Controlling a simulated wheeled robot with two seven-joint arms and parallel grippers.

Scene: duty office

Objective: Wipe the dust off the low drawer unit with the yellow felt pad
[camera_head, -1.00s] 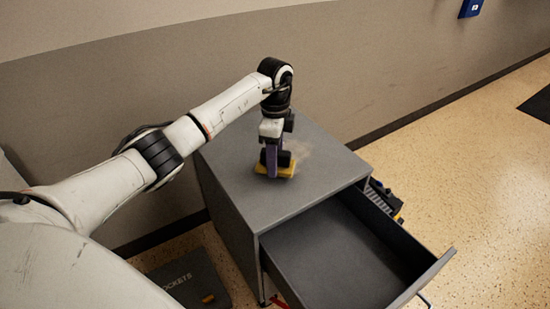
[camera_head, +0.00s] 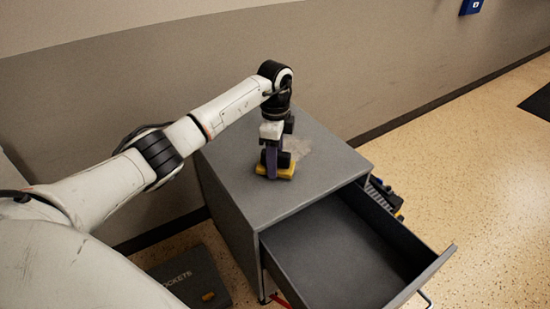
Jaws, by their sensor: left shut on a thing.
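The low drawer unit (camera_head: 290,199) is grey and stands against the wall, with its top drawer (camera_head: 350,255) pulled open and empty. My left gripper (camera_head: 273,165) points down over the unit's top and is shut on the yellow felt pad (camera_head: 287,172). The pad lies flat at the top surface and seems to touch it. A pale dust patch (camera_head: 298,147) shows just behind and to the right of the pad. Part of the top behind the gripper is hidden. My right gripper is not in view.
A dark case (camera_head: 185,278) marked "SOCKETS" lies on the floor left of the unit. Dark items with yellow parts (camera_head: 385,190) stand on the floor behind the open drawer. The drawer juts out toward the lower right.

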